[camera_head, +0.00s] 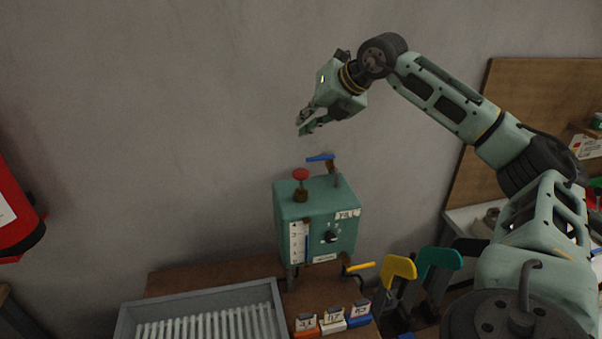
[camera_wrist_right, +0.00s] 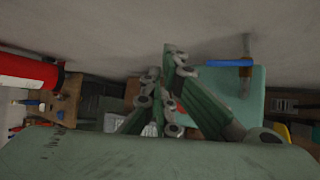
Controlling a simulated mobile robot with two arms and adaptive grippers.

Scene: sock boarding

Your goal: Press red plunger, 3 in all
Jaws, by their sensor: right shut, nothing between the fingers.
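The red plunger (camera_head: 300,174) stands upright on top of the green box (camera_head: 317,220), at its left side. A blue lever (camera_head: 321,157) stands beside it on the same box. My right gripper (camera_head: 302,127) is above the plunger, shut and empty, with a clear gap between them. In the right wrist view, my gripper fingers (camera_wrist_right: 168,95) show in the middle. The green box top (camera_wrist_right: 250,100) and the blue lever (camera_wrist_right: 230,63) are at the right there. My left gripper is not in view.
A grey ribbed tray (camera_head: 270,286) sits on the brown bench (camera_head: 215,267). A yellow handle (camera_head: 361,266) sticks out below the box. Small labelled blocks (camera_head: 333,318) stand at the front. A red cylinder (camera_head: 14,212) is at the far left.

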